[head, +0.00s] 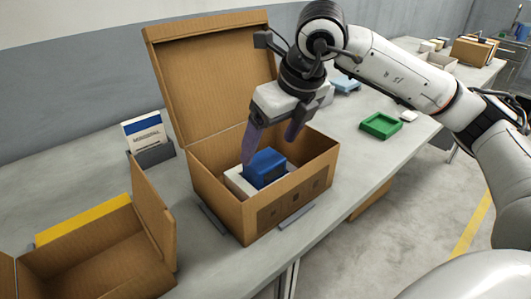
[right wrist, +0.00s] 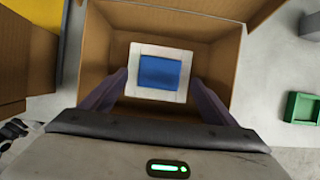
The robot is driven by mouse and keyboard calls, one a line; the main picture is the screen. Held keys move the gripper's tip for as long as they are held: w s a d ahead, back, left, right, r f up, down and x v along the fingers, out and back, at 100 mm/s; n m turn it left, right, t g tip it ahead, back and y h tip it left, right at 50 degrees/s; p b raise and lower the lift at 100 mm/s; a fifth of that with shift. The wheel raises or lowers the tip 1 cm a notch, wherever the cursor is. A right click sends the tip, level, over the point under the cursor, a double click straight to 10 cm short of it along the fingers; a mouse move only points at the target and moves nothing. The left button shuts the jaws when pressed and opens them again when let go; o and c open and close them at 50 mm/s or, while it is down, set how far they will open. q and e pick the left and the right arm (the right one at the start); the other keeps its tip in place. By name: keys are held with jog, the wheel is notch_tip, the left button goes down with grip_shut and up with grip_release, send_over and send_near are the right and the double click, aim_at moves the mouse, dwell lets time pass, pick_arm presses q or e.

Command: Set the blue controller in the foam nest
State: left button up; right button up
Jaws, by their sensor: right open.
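The blue controller (head: 265,167) sits in the white foam nest (head: 236,183) inside the open cardboard box (head: 221,207). In the right wrist view the controller (right wrist: 159,72) lies within the square frame of the nest (right wrist: 159,50), with white foam visible on all sides. In the head view its top stands above the foam. My right gripper (head: 271,148) is open above the box, its two dark fingers apart. In the right wrist view the fingers (right wrist: 159,92) are to either side of the nest, and nothing shows between them in grip.
The box's raised lid (head: 208,75) stands behind the gripper. A second open cardboard box (head: 95,255) is at the lower left, by a yellow panel (head: 84,220). A card in a grey holder (head: 153,154) stands left of the box. A green tray (head: 381,125) is to the right.

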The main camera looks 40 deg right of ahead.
jog(key=v, duration=0.5)
jog(key=shift+s+r, duration=0.1)
jog(key=shift+r, duration=0.25)
